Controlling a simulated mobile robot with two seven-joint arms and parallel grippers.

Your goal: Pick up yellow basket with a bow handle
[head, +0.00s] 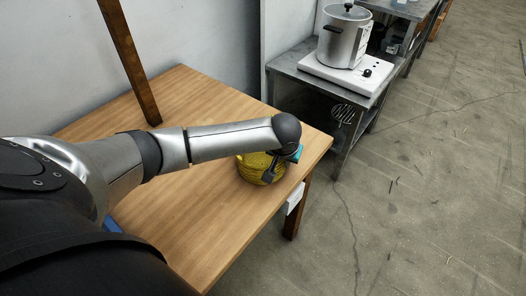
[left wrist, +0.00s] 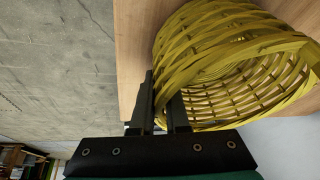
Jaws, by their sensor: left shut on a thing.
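The yellow woven basket (head: 258,168) is on the wooden table (head: 190,225) near its right corner, partly hidden behind my left arm. In the left wrist view the basket (left wrist: 205,35) fills the upper right, and I see into its open weave. My left gripper (head: 272,172) is at the basket's right side. In the left wrist view its two black fingers (left wrist: 163,105) are shut on the basket's rim or wall. The bow handle is not clear to me. I cannot tell whether the basket touches the table. My right gripper is not in view.
A metal bench (head: 345,85) stands beyond the table, with a steel pot (head: 344,38) on a white hotplate (head: 346,75). A wooden post (head: 130,60) rises at the table's back edge. Most of the tabletop is clear. Concrete floor (head: 430,180) lies open to the right.

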